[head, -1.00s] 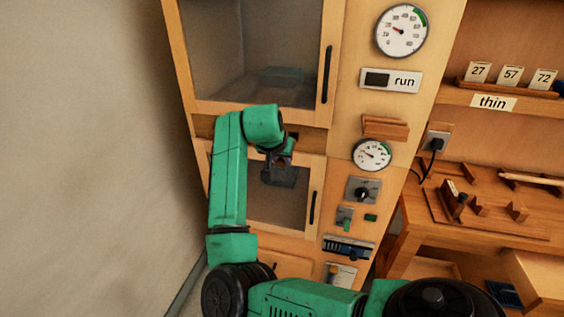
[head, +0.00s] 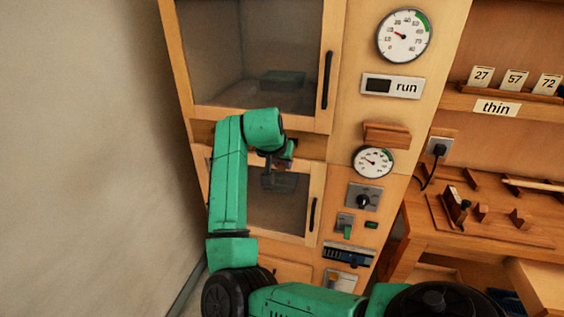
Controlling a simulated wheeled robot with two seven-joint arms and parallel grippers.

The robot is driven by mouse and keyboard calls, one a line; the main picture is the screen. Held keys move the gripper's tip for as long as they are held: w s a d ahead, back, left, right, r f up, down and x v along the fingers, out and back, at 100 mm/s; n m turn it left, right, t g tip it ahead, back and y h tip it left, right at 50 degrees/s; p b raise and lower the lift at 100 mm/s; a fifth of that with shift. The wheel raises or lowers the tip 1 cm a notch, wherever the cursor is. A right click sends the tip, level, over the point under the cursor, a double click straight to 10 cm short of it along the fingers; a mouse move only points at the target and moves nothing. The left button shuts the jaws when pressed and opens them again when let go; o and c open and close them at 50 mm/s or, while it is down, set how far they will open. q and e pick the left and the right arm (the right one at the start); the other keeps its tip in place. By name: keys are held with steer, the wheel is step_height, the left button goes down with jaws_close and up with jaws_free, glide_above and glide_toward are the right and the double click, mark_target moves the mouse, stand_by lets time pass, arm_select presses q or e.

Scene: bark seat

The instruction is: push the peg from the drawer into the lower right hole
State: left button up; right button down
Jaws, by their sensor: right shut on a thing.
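My right gripper (head: 268,182) hangs at the end of the green arm, in front of the top part of the lower cabinet door (head: 285,210). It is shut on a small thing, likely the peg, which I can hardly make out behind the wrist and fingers. I cannot tell whether the gripper touches the cabinet. I do not make out the lower right hole. An open drawer (head: 535,285) shows at the bottom right, but I cannot tell whether it is the peg's drawer. My left gripper is not in view.
A glazed upper door (head: 327,80) with a dark handle is above my wrist. A workbench (head: 475,235) with wooden fixtures stands further right. A bare wall is at left.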

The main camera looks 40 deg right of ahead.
steer(key=shift+w+d+p, duration=0.15)
steer(key=shift+d+p, duration=0.05)
steer(key=shift+p, duration=0.1)
steer(key=shift+w+d+r, duration=0.1)
steer(key=shift+w+d, duration=0.05)
steer(key=shift+d, duration=0.1)
steer(key=shift+w+d+p, duration=0.45)
steer(key=shift+d+p, duration=0.15)
steer(key=shift+p, duration=0.3)
steer(key=shift+w+d, duration=0.1)
steer(key=shift+d, duration=0.1)
steer(key=shift+p, duration=0.55)
steer(key=shift+w+d, duration=0.15)
steer(key=shift+d, duration=0.05)
stand_by(0.5)
steer(key=shift+w+d+p, duration=0.6)
steer(key=shift+d+p, duration=0.05)
steer(key=shift+d, duration=0.2)
steer(key=shift+w+d+p, duration=0.35)
steer(key=shift+w+d, duration=0.15)
steer(key=shift+d, duration=0.25)
steer(key=shift+w+d, duration=0.2)
steer(key=shift+d, duration=0.05)
